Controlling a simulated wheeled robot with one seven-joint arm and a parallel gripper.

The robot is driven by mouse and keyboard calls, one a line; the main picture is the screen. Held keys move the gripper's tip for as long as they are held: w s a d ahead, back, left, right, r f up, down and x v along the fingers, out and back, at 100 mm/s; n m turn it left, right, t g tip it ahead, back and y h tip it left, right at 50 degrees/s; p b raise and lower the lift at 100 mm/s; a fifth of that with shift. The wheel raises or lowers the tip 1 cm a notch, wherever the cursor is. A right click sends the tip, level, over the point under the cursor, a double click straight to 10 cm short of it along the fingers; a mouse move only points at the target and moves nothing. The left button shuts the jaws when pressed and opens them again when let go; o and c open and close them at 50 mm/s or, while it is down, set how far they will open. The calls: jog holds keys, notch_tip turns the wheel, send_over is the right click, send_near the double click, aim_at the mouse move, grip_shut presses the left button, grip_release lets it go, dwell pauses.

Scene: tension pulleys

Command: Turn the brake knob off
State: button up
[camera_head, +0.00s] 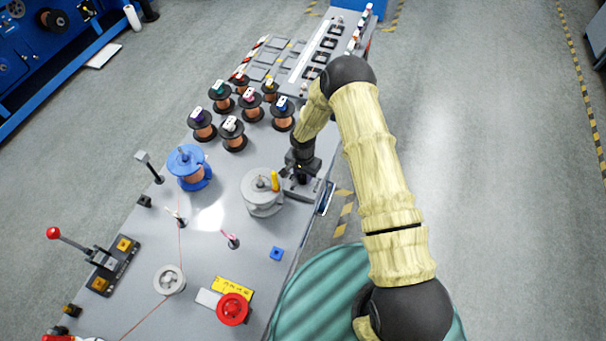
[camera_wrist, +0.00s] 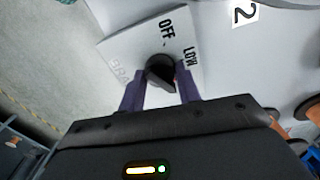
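The black brake knob (camera_wrist: 161,70) sits on a pale panel (camera_wrist: 120,45) in the wrist view. The panel is printed "OFF" and "LOW" beside the knob, and a faint, partly readable "BRA…" to its left. Which mark the knob points to is hard to tell. My gripper (camera_wrist: 160,80) is open, its two purple fingers on either side of the knob's near part, with gaps seen between. In the head view my gripper (camera_head: 301,178) is over the panel at the table's right edge and hides the knob.
A grey drum (camera_head: 258,203) with an orange-yellow handle stands just left of my gripper. Several copper spools (camera_head: 234,140) stand behind it. A blue-flanged spool (camera_head: 186,180), a red knob (camera_head: 232,310) and a red-tipped lever (camera_head: 75,243) are on the table. Floor lies clear to the right.

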jog(key=shift+n+b, duration=0.3)
jog(key=shift+b, duration=0.1)
jog(key=shift+f+n+b, duration=0.1)
jog(key=shift+n+b, duration=0.65)
jog(key=shift+n, duration=0.05)
jog(key=n+b, duration=0.2)
jog(key=n, duration=0.1)
jog(key=shift+n, duration=0.3)
jog(key=n+b, duration=0.2)
jog(key=n, duration=0.1)
jog(key=shift+n, duration=0.3)
jog(key=n+b, duration=0.1)
jog(key=n, duration=0.2)
jog(key=shift+n, duration=0.3)
jog(key=n+b, duration=0.1)
jog(key=n, duration=1)
jog(key=shift+d, duration=0.1)
jog(key=o, duration=1)
jog(key=shift+c, duration=0.2)
